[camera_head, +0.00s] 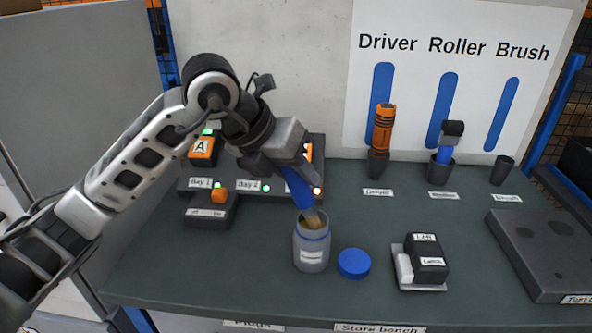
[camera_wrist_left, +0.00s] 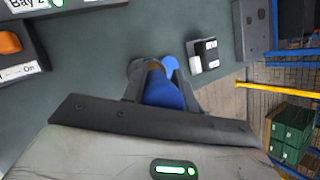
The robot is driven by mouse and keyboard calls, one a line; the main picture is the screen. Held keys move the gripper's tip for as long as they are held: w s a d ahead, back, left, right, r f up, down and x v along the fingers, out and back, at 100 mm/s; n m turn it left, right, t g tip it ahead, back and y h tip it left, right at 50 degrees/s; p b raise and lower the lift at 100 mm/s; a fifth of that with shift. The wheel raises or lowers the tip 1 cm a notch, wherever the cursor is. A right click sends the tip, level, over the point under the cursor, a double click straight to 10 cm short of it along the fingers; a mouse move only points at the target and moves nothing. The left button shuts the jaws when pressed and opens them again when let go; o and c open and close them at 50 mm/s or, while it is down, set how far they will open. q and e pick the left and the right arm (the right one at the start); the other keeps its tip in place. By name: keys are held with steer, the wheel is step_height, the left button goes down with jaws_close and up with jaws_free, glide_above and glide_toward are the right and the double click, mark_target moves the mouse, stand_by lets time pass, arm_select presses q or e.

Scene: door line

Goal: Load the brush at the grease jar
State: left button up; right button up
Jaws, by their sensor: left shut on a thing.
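My left gripper (camera_head: 292,170) is shut on the blue handle of the brush (camera_head: 299,190) above the grease jar. The brush points down and is tilted, and its bristle end is at the open mouth of the jar (camera_head: 311,247). I cannot tell how deep the bristles reach. The jar is grey and translucent, upright, with a blue band and a white label. Its blue lid (camera_head: 354,263) lies on the bench just right of it. In the left wrist view the blue handle (camera_wrist_left: 163,92) sits between the fingers and hides most of the jar. My right gripper is not in view.
The green bench (camera_head: 240,285) has free room left of the jar. An orange driver (camera_head: 383,130) and a roller (camera_head: 446,150) stand in holders, beside an empty brush cup (camera_head: 502,171). A black-and-white block (camera_head: 422,262) lies right of the lid. A charging station (camera_head: 245,184) stands behind.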

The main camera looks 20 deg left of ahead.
arm_select(q)
steer(key=shift+r+p, duration=2)
steer(key=shift+r, duration=1.2)
